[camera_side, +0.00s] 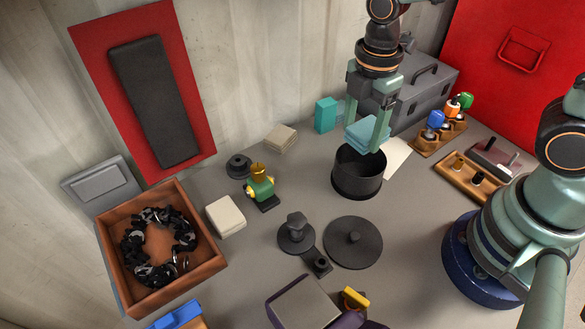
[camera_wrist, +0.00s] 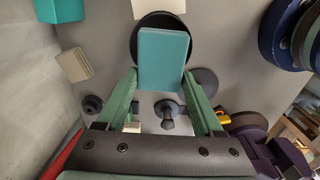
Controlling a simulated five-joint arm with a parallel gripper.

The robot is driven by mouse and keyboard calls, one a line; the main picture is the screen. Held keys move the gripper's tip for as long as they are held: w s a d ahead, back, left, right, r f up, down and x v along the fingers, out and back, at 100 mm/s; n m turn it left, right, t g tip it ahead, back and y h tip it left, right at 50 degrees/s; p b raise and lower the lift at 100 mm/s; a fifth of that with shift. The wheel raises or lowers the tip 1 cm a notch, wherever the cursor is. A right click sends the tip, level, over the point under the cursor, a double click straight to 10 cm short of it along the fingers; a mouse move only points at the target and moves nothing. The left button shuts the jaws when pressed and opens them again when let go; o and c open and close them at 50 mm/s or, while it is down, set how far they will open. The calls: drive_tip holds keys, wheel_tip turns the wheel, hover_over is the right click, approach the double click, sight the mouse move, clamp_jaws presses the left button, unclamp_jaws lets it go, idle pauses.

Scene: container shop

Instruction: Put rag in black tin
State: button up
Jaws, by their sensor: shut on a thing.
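The rag (camera_side: 368,134) is a folded blue-teal block of cloth. My gripper (camera_side: 368,135) is shut on it and holds it over the mouth of the black tin (camera_side: 357,182). In the wrist view the rag (camera_wrist: 163,58) sits between the two green fingers (camera_wrist: 163,85) and covers much of the black tin (camera_wrist: 137,45) beneath. The tin is round and open at the top, standing on the grey table. In the side view the rag's lower edge is close to the tin's rim; I cannot tell whether they touch.
A dark round lid (camera_side: 353,243) lies in front of the tin. A grey toolbox (camera_side: 418,92) stands behind it, and a teal box (camera_side: 326,115) behind left. A wooden tray (camera_side: 160,245) holds a black chain. A small figure (camera_side: 260,184) stands left of the tin.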

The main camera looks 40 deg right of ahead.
sight(359, 146)
drive_tip(key=shift+f, duration=2.2)
drive_tip(key=o, duration=1.5)
drive_tip(key=shift+r, duration=3.55)
